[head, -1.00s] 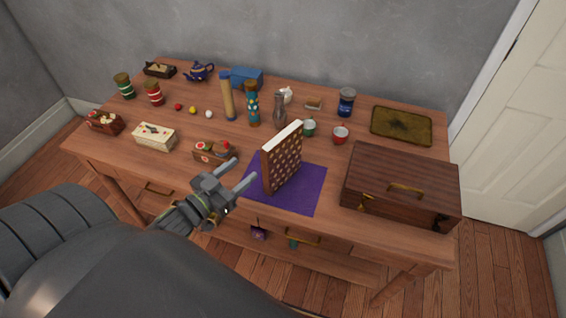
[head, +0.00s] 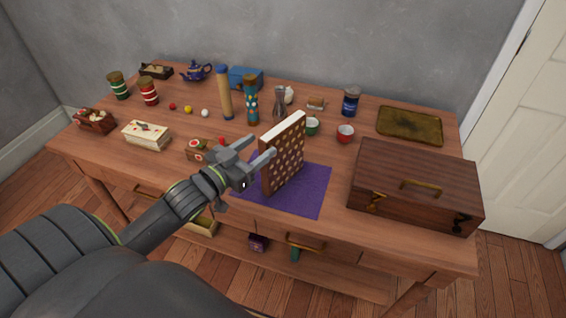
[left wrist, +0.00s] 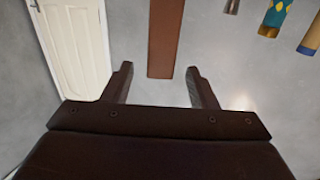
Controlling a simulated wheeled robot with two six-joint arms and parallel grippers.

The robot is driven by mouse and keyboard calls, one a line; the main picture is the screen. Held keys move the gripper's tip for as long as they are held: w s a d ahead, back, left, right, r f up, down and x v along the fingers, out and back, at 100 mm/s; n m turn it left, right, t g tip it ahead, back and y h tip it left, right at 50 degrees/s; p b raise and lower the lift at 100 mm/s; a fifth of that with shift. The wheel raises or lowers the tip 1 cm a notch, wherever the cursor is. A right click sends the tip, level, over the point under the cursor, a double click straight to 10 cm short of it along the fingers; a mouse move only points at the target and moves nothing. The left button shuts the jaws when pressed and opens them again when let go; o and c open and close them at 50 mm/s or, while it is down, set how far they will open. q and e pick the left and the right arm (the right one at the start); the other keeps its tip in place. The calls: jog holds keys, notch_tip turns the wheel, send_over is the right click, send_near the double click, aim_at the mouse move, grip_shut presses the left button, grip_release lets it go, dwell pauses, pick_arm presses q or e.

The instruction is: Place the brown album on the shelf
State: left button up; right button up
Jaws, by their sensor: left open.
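The brown album (head: 283,153) stands upright on a purple cloth on the table, with a dotted cover and pale page edges on top. It also shows in the left wrist view (left wrist: 165,38) as a brown strip between the two fingers. My left gripper (head: 262,148) is open, with its fingertips at the album's left side; I cannot tell whether they touch it. A wooden shelf board (head: 340,281) runs low under the table. My right gripper is not in view.
The purple cloth (head: 305,200) lies under the album. A wooden chest (head: 415,185) stands to the right. A small box with round items (head: 198,149) is beside my left gripper. Cups, a tall bottle (head: 251,100) and jars stand behind.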

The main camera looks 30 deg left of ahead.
aim_at(276, 134)
pick_arm(q)
jog(key=shift+w+d+f+b, duration=0.1)
jog(key=shift+w+d+b, duration=0.1)
jog(key=shift+w, duration=1)
jog(key=shift+w+d+b, duration=0.15)
jog(key=shift+w+b, duration=0.1)
jog(key=shift+w, duration=0.95)
jog(key=shift+w+d+f+b, duration=0.1)
jog(key=shift+w+d+b, duration=0.1)
jog(key=shift+w, duration=1)
grip_shut()
jog(key=shift+r, duration=0.15)
